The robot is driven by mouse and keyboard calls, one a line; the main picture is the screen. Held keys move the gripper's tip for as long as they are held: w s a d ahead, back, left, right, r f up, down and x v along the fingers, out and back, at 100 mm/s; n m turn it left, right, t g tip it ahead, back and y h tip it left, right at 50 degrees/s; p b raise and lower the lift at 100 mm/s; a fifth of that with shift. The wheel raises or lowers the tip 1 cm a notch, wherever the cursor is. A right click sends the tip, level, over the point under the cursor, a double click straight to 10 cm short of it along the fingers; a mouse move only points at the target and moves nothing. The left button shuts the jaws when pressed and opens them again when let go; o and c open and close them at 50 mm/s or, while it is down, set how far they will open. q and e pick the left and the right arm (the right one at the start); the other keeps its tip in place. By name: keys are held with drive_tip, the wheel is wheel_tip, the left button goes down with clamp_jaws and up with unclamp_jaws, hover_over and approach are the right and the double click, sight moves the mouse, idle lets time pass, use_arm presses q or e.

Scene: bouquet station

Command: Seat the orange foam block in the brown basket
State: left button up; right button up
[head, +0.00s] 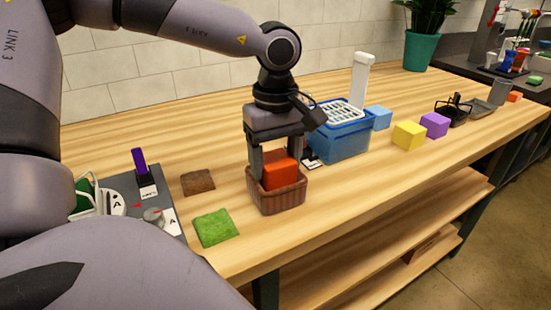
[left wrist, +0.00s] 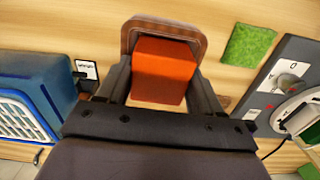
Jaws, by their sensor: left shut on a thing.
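The orange foam block (head: 280,169) is between the fingers of my left gripper (head: 279,172), which is shut on it. The block is at the mouth of the brown basket (head: 283,201), with its upper part above the rim. Whether it touches the basket floor is hidden. In the left wrist view the orange block (left wrist: 164,70) sits between the two dark fingers, and the basket's rim (left wrist: 165,23) shows behind it. The basket stands upright on the wooden table. My right gripper is in neither view.
A blue crate with a white grid (head: 341,139) stands right of the basket. Blue (head: 378,118), yellow (head: 408,135) and purple (head: 434,125) blocks lie farther right. Green (head: 215,228) and brown (head: 198,182) mats and a grey station (head: 150,205) are on the left.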

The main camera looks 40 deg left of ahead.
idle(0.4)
use_arm(q)
drive_tip(key=o, duration=1.3)
drive_tip(key=shift+o, duration=0.5)
drive_tip(key=shift+r, duration=0.1)
drive_tip(key=shift+r+p, duration=2.35)
drive_tip(key=shift+r, duration=1.1)
